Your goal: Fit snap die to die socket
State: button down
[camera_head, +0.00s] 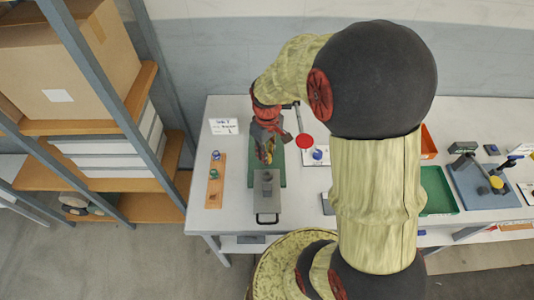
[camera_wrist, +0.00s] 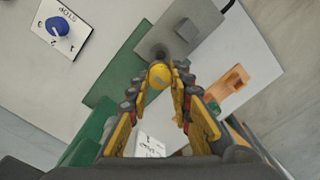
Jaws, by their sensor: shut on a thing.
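My gripper (camera_wrist: 160,84) points down at the press and is shut on a small round yellow-topped piece, seemingly the snap die (camera_wrist: 160,74), between its yellow fingertips. In the head view my gripper (camera_head: 267,153) is over the back of the press's green base (camera_head: 282,174), and the die cannot be made out. A blurred dark round form shows right behind the die. I cannot tell whether it is the die socket or whether they touch.
A wooden rack (camera_head: 214,190) with small coloured pieces stands left of the press. A green tray (camera_head: 438,190) and another blue-based device (camera_head: 480,187) stand farther right. Shelving (camera_head: 110,126) rises at left.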

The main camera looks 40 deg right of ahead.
jog(key=shift+f+b, duration=1.7)
jog(key=shift+f, duration=1.2)
jog(key=shift+p, duration=0.4)
jog(key=shift+f, duration=0.4)
dwell(1.7)
jog(key=shift+f+b, duration=0.5)
jog(key=shift+f, duration=0.6)
jog(key=c, duration=1.6)
grip_release()
